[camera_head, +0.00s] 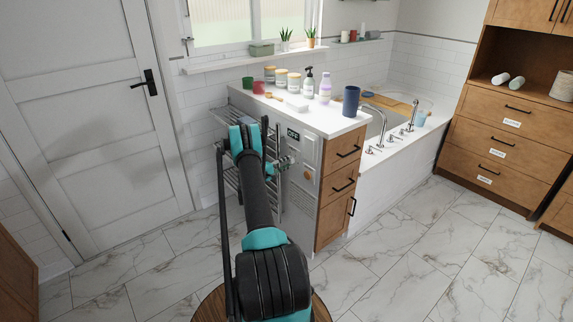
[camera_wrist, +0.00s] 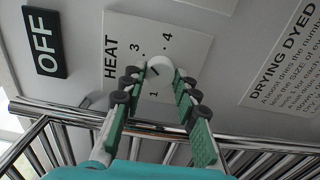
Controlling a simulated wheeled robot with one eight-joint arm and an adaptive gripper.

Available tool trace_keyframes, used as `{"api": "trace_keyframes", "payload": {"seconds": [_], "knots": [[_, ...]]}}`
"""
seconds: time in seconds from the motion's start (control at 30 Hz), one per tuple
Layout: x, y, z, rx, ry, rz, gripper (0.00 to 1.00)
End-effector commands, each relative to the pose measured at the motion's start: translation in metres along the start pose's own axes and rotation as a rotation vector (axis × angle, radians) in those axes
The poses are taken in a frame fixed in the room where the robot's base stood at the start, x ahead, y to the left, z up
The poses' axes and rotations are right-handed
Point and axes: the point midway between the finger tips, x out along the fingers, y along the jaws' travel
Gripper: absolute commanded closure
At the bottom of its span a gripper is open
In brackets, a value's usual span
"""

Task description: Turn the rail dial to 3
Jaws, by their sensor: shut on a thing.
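The white rail dial (camera_wrist: 160,70) sits on a plate marked HEAT (camera_wrist: 118,50), with the numbers 1, 3 and 4 visible around it. A short dark mark shows on the dial's face; I cannot tell surely which number it points to. The place for 2 seems hidden behind a finger. My gripper (camera_wrist: 160,86) has its green-padded fingers on either side of the dial and is shut on it. In the head view, my gripper (camera_head: 285,163) reaches the white side panel (camera_head: 304,200) of the counter, and my arm partly hides the chrome towel rail (camera_head: 231,178).
Chrome bars (camera_wrist: 70,113) run close below the dial, on both sides of my gripper. An OFF sign (camera_wrist: 44,42) and a drying notice (camera_wrist: 285,70) are on the panel. Bottles and jars stand on the counter (camera_head: 300,115). The marble floor (camera_head: 420,255) to the right is clear.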

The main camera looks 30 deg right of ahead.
Motion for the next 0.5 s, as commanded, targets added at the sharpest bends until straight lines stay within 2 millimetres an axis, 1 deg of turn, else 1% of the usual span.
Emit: {"api": "trace_keyframes", "payload": {"seconds": [0.23,0.5], "knots": [[-0.0011,-0.0006,-0.0011,-0.106,0.003,-0.001,0.99],[-0.0012,-0.0007,-0.0012,-0.146,0.003,-0.001,0.99]]}}
